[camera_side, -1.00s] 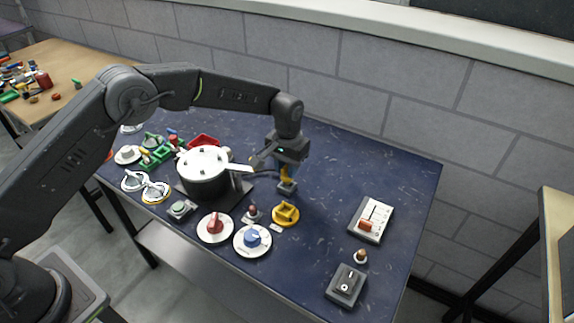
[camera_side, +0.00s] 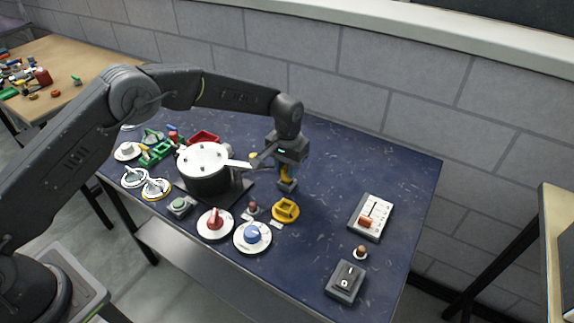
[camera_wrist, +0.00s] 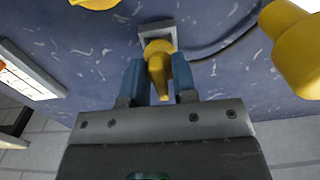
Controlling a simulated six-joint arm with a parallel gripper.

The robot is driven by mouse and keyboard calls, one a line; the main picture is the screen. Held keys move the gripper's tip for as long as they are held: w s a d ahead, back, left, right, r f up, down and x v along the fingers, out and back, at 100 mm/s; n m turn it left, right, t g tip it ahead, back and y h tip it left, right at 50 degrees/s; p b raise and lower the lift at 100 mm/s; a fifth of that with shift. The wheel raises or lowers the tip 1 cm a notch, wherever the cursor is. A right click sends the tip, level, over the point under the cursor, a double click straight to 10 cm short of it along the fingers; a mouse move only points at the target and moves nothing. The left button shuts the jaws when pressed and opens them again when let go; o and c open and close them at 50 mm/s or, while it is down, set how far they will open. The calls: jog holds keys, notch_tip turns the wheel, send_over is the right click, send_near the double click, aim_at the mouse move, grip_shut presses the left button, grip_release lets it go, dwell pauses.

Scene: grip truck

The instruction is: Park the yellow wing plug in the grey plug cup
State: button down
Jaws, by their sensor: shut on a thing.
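The yellow wing plug (camera_wrist: 158,62) is between the two blue fingers of my gripper (camera_wrist: 160,82), which is shut on it. In the side view the plug (camera_side: 287,173) shows at the lower end of my gripper (camera_side: 285,172). The grey plug cup (camera_wrist: 166,26) is a small square block directly at the plug's far end. In the side view the cup (camera_side: 287,187) stands on the blue table just below the plug. The plug's lower end overlaps the cup in both views. I cannot tell how deep it sits, because the plug hides the cup's opening.
A pot (camera_side: 203,172) with a lever stands left of my gripper; the lever's yellow end (camera_wrist: 292,50) is close by. A yellow round fixture (camera_side: 285,210) lies just in front of the cup. A slider panel (camera_side: 371,216) is at right. The table between is clear.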

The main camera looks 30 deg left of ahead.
jog(key=shift+f, duration=0.6)
dwell(1.1)
jog(key=c, duration=0.5)
grip_release()
jog(key=shift+r, duration=0.1)
jog(key=shift+r, duration=3.7)
